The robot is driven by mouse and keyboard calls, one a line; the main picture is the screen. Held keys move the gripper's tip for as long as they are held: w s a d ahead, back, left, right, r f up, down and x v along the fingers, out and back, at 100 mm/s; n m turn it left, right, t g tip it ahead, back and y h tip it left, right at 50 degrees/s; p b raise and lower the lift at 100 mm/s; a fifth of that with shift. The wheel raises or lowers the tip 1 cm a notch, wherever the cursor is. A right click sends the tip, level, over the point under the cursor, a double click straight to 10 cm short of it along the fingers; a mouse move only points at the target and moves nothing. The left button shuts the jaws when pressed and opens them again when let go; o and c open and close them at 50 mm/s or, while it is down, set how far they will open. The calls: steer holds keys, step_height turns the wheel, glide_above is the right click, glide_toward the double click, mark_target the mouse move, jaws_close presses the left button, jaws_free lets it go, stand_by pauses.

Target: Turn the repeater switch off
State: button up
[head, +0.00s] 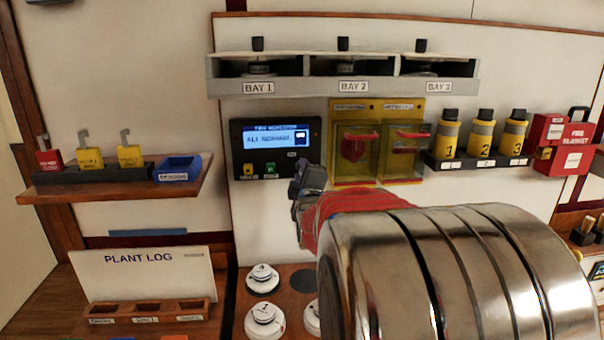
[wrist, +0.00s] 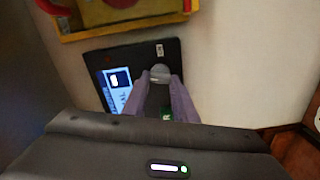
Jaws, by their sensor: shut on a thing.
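The black repeater panel (head: 240,140) hangs on the wall, its blue display (head: 275,138) lit and reading "ALL NORMAL". In the wrist view the panel (wrist: 133,60) appears turned, with the lit display (wrist: 115,85) at left. A round grey switch knob (wrist: 160,73) sits below a small white label (wrist: 159,50). My gripper (wrist: 161,83) has its two purple fingers on either side of this knob, shut on it. In the head view my gripper (head: 298,180) covers the panel's lower right corner, hiding the knob. The knob's pointing direction cannot be made out.
Two clear-covered yellow boxes (head: 381,105) with red handles are close right of the panel. A yellow and a green piece (head: 270,170) sit low on the panel. The bay shelf (head: 230,88) is above; white round detectors (head: 262,278) are below.

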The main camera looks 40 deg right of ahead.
steer(key=shift+w+a+f+n, duration=0.1)
steer(key=shift+f+n, duration=0.05)
steer(key=shift+n, duration=0.7)
steer(key=shift+a+f+n, duration=0.1)
steer(key=shift+n, duration=0.75)
steer(key=o, duration=1)
steer(key=shift+d, duration=0.1)
steer(key=shift+o, duration=0.2)
steer(key=shift+r, duration=0.1)
steer(key=v, duration=1.4)
steer(key=shift+d, duration=0.1)
